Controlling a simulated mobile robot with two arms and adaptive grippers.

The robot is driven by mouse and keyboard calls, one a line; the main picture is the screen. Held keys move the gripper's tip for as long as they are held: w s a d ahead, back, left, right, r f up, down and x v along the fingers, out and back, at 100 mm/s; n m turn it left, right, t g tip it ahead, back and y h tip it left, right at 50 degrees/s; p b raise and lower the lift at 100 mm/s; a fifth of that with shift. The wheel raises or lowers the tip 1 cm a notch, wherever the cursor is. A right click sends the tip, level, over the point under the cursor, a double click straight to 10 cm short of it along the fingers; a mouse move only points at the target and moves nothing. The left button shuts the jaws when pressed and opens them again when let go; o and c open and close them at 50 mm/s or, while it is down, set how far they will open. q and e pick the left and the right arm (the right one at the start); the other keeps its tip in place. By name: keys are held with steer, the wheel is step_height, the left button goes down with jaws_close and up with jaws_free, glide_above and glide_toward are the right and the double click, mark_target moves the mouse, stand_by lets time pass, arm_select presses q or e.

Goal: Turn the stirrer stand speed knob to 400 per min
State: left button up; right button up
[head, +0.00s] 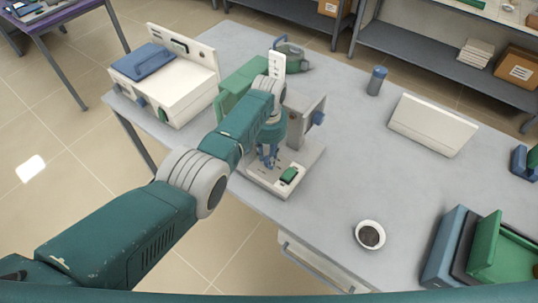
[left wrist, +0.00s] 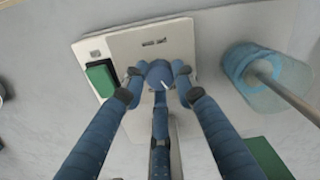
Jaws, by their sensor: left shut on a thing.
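The stirrer stand (head: 258,178) is on the grey bench, with a pale base, an upright column and a green rocker switch (head: 290,175), which also shows in the left wrist view (left wrist: 101,79). The blue round speed knob (left wrist: 160,70) with a white pointer mark is on the base beside the switch. My left gripper (head: 268,158) points down over the base. Its fingers are shut on the knob in the left wrist view. In the head view the fingers hide the knob. Scale markings are too small to read. My right gripper is not in view.
A beaker of blue liquid (left wrist: 240,88) with a shaft in it stands close to the right of the fingers in the left wrist view. White equipment (head: 185,100) stands at the left. The bench middle is clear.

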arm_select(q)
steer(key=m, duration=0.5)
steer(key=shift+m, duration=0.3)
steer(key=shift+r+m, duration=0.1)
steer(key=shift+m, duration=2.2)
steer(key=shift+w, duration=0.1)
steer(key=o, duration=1.2)
steer(key=shift+c, duration=0.2)
step_height(320, 180, up, 12)
